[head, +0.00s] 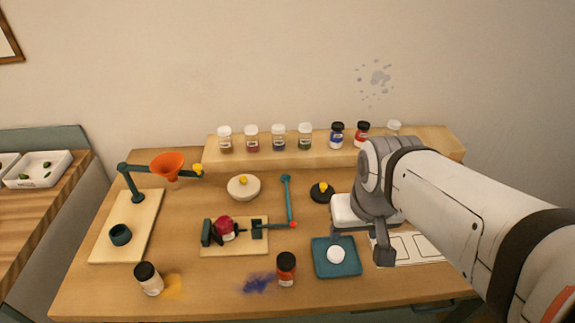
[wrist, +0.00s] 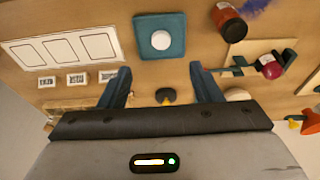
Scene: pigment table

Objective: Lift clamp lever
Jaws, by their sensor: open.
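The clamp board (head: 208,250) lies in the middle of the table with dark jaws. A jar with a crimson top (head: 224,226) sits between them; it also shows in the wrist view (wrist: 271,70). My gripper (head: 362,246) is open and empty, right of the lever, near the teal pad. In the wrist view its fingers (wrist: 160,72) are spread, and the right one partly hides the lever side.
The teal pad (head: 322,268) holds a white disc (head: 336,254). An orange jar (head: 286,269) stands near the front edge. Several jars line the back shelf (head: 300,154).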

